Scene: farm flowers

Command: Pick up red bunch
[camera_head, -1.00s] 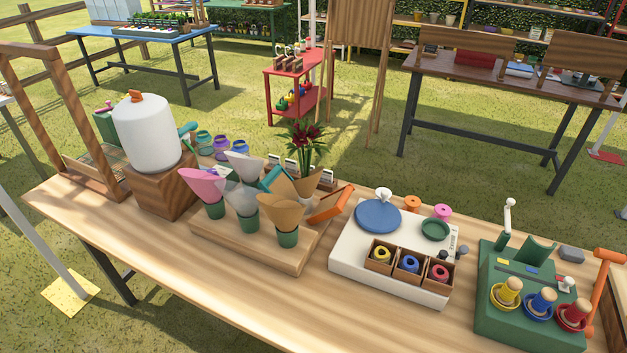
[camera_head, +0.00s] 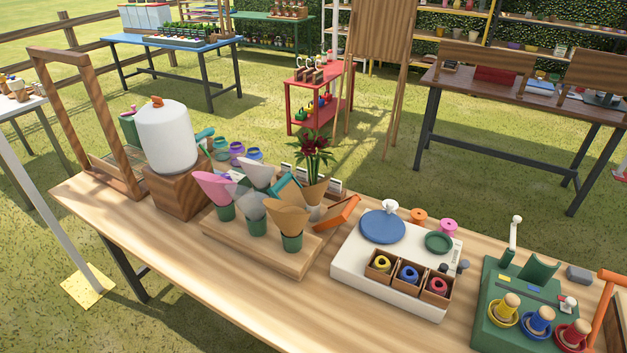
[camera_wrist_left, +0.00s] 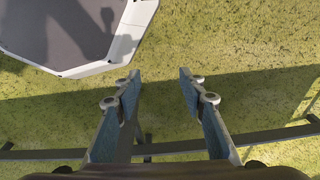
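The red bunch (camera_head: 317,146) has dark red flowers and long green leaves. It stands upright behind the row of wrapping cones on the wooden table (camera_head: 262,300). A tan paper cone (camera_head: 315,188) is around or in front of its lower stems; I cannot tell which. My left gripper (camera_wrist_left: 158,76) shows only in the left wrist view. It is open and empty, pointing over grass, with no flowers near it there. My right gripper is in neither view.
Pink, white and brown cones (camera_head: 287,219) in green cups stand in front of the bunch. A white canister (camera_head: 166,137) is to the left. A white ribbon tray (camera_head: 345,268) and a green stand (camera_head: 487,330) are to the right. The table's front strip is clear.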

